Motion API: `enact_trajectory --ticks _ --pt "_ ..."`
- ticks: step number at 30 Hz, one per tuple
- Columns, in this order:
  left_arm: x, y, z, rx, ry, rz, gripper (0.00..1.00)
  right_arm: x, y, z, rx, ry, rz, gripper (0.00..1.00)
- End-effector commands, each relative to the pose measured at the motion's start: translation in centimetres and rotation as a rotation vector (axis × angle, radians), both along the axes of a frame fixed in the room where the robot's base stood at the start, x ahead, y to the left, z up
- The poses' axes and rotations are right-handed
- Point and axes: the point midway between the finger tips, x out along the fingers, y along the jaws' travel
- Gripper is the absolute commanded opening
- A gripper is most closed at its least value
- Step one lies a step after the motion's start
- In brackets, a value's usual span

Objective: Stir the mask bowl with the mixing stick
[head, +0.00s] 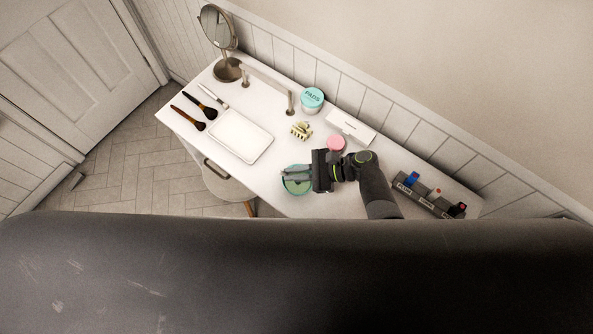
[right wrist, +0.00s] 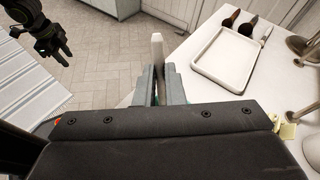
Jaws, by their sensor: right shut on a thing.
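The teal mask bowl (head: 290,187) stands near the front edge of the white table. My right gripper (head: 298,174) is over the bowl and hides part of it. In the right wrist view my right gripper (right wrist: 160,88) is shut on the pale mixing stick (right wrist: 157,48), which stands up between the fingers. Only a little teal of the bowl shows behind the fingers there; whether the stick's lower end touches the bowl is hidden. My left gripper (right wrist: 54,46) shows at the upper left of the right wrist view, empty, its fingers apart, away from the table.
A white tray (head: 240,136) and brushes (head: 199,106) lie left of the bowl. A hair clip (head: 301,130), pink jar (head: 336,143), teal pads jar (head: 312,98) and white box (head: 351,127) stand behind it. A dark rack (head: 428,197) is at right. A mirror (head: 219,30) stands far left.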

Motion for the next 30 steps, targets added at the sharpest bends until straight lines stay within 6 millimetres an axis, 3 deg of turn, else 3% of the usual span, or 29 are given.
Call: enact_trajectory --ticks 4,13,30 --pt "0.0 0.0 1.5 -0.001 0.0 0.0 0.34 -0.2 0.5 1.6 0.001 0.001 -0.001 0.0" --pt "0.0 -0.1 0.9 -0.001 0.0 0.0 0.34 -0.6 1.3 3.1 0.001 0.0 -0.001 0.0" --pt "0.0 -0.1 0.9 -0.001 0.0 0.001 0.34 -0.6 1.3 3.5 0.0 0.001 0.0 0.0"
